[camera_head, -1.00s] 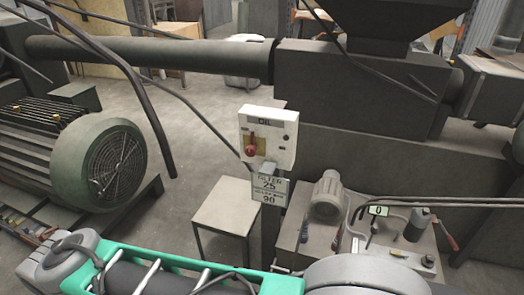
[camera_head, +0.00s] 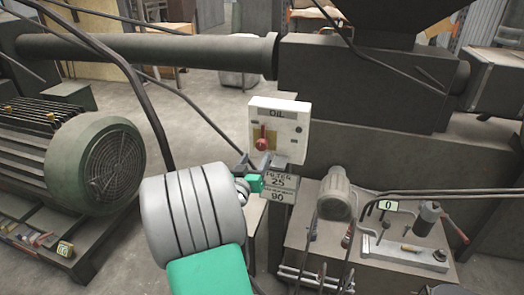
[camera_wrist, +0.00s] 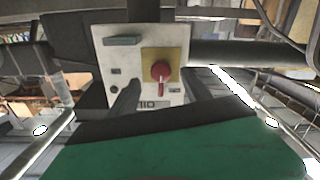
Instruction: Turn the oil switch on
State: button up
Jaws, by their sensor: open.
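The oil switch is a red rotary knob (camera_head: 262,143) on a yellow plate, on the front of a white control box (camera_head: 289,117) labelled OIL. Its handle looks roughly upright in the head view. The wrist view shows the box (camera_wrist: 120,60) upside down, with the red knob (camera_wrist: 160,71) near its middle. My gripper (camera_head: 262,161) is at the lower front of the box, just below the knob. In the wrist view, the dark fingers of my gripper (camera_wrist: 161,92) are spread on either side of the knob handle. I cannot tell if they touch it.
A sign (camera_head: 279,184) reading FILTER 25 and 90 hangs under the box. A green motor (camera_head: 95,165) stands left. A pump unit with a grey motor (camera_head: 336,194) and hoses is at right. A long dark pipe (camera_head: 150,50) runs behind. Open floor lies between.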

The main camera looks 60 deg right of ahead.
aim_at(261, 148)
jog(key=d, duration=0.2)
jog(key=d+p, duration=0.1)
jog(key=d, duration=0.2)
jog(key=w+d+p, duration=0.1)
jog(key=d, duration=0.1)
jog(key=shift+w+d+r, duration=0.1)
jog(key=shift+d, duration=0.1)
jog(key=shift+c, duration=0.3)
grip_shut()
